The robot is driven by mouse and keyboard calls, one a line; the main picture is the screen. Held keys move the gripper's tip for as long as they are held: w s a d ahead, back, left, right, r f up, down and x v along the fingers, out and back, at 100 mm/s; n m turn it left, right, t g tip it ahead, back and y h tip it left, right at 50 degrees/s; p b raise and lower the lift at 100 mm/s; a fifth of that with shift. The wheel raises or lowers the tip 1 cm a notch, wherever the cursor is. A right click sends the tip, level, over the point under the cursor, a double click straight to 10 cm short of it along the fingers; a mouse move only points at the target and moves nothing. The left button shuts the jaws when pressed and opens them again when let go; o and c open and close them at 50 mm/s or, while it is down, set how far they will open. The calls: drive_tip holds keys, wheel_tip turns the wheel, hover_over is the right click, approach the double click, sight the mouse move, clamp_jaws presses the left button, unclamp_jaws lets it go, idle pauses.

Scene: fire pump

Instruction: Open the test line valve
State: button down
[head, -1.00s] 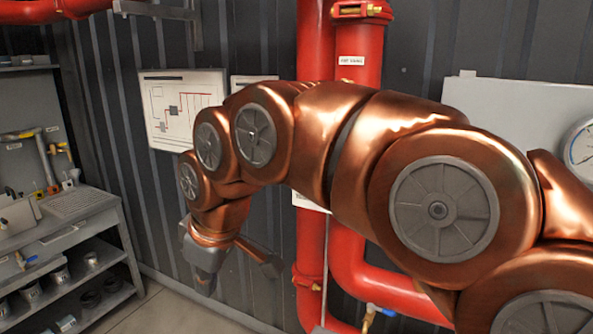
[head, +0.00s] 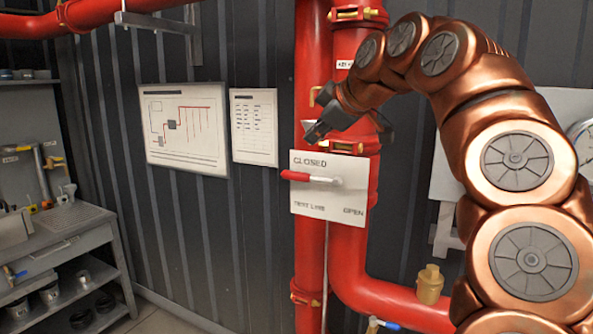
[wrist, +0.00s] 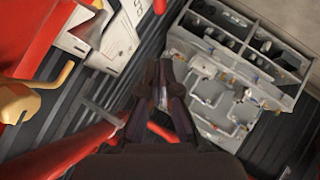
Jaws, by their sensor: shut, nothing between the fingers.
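The test line valve is on a white plate (head: 328,205) on the red pipes, marked CLOSED at the top left, TEST LINE at the bottom left and OPEN at the bottom right. Its red lever (head: 298,176) lies nearly level, pointing left from the pivot. My gripper (head: 310,131) is above the plate's upper left, pointing down-left, apart from the lever. In the wrist view the shut, empty fingers (wrist: 161,66) are in the middle. Part of a white lettered plate (wrist: 112,32) shows at upper left there; I cannot tell how near it is.
Red vertical pipes (head: 309,240) run behind the plate. A brass fitting (head: 430,285) and a blue-handled valve (head: 384,323) are low on the right. A diagram board (head: 185,130) and a list (head: 254,127) hang on the wall. A workbench (head: 65,235) stands at left.

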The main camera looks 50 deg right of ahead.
idle(0.3)
drive_tip(key=p, duration=0.3)
approach(290, 172)
drive_tip(key=w+a, duration=0.1)
drive_tip(key=w, duration=0.3)
drive_tip(key=shift+w+d+f+p, duration=0.15)
drive_tip(key=shift+d+f+p, duration=0.15)
drive_tip(key=shift+f, duration=0.3)
drive_tip(key=shift+w+d+f+p, duration=0.2)
drive_tip(key=shift+d+f, duration=0.2)
drive_tip(key=shift+f, duration=0.2)
drive_tip(key=shift+w+d+f+p, duration=0.2)
drive_tip(key=shift+d+f, duration=0.1)
drive_tip(key=shift+f, duration=0.3)
drive_tip(key=shift+a, duration=0.15)
drive_tip(key=shift+s, duration=0.1)
